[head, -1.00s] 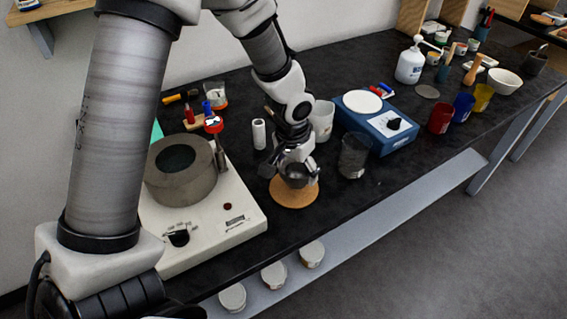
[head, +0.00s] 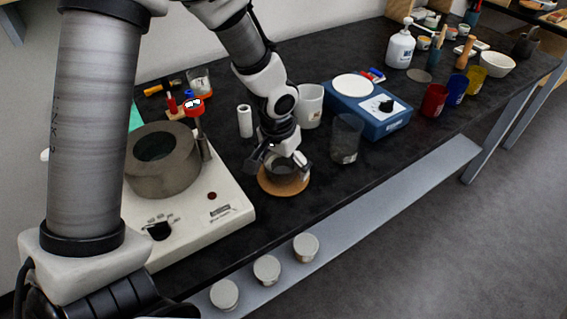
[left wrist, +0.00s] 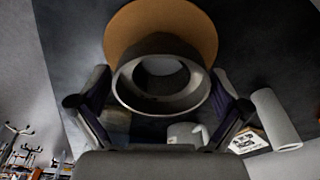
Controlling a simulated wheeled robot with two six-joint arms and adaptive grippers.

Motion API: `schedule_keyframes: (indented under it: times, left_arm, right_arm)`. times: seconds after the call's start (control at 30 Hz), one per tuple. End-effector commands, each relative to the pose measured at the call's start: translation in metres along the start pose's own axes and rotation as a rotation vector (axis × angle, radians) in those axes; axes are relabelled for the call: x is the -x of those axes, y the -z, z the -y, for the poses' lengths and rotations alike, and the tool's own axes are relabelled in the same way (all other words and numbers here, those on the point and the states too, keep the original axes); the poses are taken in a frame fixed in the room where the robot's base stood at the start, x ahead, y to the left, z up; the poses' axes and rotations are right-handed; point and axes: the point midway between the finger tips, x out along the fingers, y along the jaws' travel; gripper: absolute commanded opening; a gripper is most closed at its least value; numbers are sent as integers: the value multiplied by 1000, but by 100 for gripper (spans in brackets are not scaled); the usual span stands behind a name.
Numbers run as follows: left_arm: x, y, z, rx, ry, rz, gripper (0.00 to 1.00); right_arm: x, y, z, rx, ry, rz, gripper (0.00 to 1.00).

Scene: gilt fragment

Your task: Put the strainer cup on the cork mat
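The strainer cup (head: 283,169) is a dark grey round cup. It stands upright on the round tan cork mat (head: 283,187), toward the mat's back edge. In the left wrist view the cup (left wrist: 160,102) shows as an open ring overlapping the mat (left wrist: 150,21). My left gripper (head: 283,162) is directly above and around the cup. Its two fingers (left wrist: 160,92) stand apart on either side, with narrow gaps to the cup's wall. The arm hides part of the cup's back rim in the head view. My right gripper does not show.
A white hotplate (head: 215,215) with a grey ring block (head: 163,175) is left of the mat. A white roll (head: 245,121), a white beaker (head: 309,105), a glass (head: 346,138) and a blue device (head: 372,125) stand nearby. The bench's front edge is close to the mat.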

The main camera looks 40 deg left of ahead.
Motion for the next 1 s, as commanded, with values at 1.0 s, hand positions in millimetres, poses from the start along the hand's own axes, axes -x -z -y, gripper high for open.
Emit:
schedule_keyframes:
  times: [1.0]
  left_arm:
    - [126,1,0,0,0,1,100]
  right_arm:
    - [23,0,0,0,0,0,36]
